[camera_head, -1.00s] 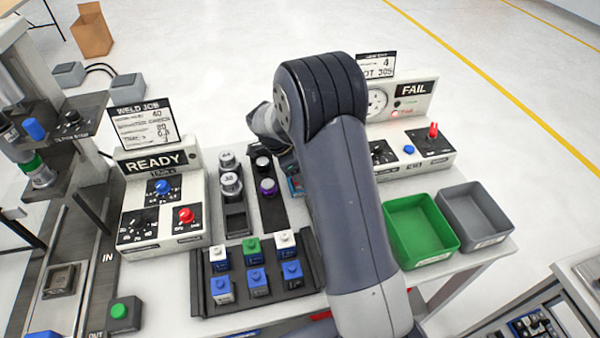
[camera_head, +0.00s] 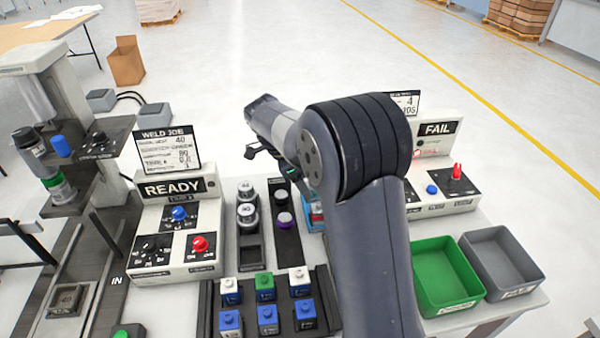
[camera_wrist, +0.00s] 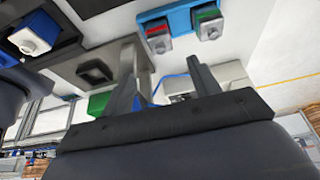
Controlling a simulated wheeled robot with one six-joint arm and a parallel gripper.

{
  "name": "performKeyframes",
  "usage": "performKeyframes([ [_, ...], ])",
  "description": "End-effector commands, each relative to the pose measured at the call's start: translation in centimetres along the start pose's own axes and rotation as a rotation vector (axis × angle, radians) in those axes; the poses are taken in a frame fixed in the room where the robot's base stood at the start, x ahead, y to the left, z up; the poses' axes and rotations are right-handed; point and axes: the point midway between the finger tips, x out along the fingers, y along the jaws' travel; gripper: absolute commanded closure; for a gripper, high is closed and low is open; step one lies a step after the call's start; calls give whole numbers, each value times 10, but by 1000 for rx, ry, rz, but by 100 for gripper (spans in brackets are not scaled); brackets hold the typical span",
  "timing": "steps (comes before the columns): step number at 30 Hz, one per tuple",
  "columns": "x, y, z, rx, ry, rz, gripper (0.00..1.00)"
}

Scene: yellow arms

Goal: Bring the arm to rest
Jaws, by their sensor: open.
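My arm (camera_head: 368,240) rises from the bottom of the head view, bends at a dark ribbed joint, and its forearm reaches back and left above the table. My gripper (camera_head: 254,151) shows only partly, as dark fingers at the forearm's left side, above the table and behind the weld box. In the wrist view my gripper (camera_wrist: 165,80) has two dark fingers spread apart with nothing held between them. The forearm is partly hidden by the ribbed joint.
A weld box marked READY (camera_head: 172,240) stands left; a tester marked FAIL (camera_head: 448,185) stands right. A rack (camera_head: 207,300) with several blue, green and white blocks is in front. A green bin (camera_head: 470,305) and a grey bin (camera_head: 530,285) sit right.

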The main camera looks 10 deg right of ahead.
Motion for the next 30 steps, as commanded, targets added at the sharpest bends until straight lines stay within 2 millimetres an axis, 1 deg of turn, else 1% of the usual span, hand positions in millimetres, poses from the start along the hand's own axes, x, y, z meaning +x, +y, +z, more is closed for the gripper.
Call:
performKeyframes([
  [5,11,0,0,0,1,3,42],
  [8,26,1,-1,0,1,5,42],
  [18,94,1,-1,0,1,6,42],
  [23,125,1,0,0,1,5,42],
  [30,100,-1,-8,2,0,-3,42],
])
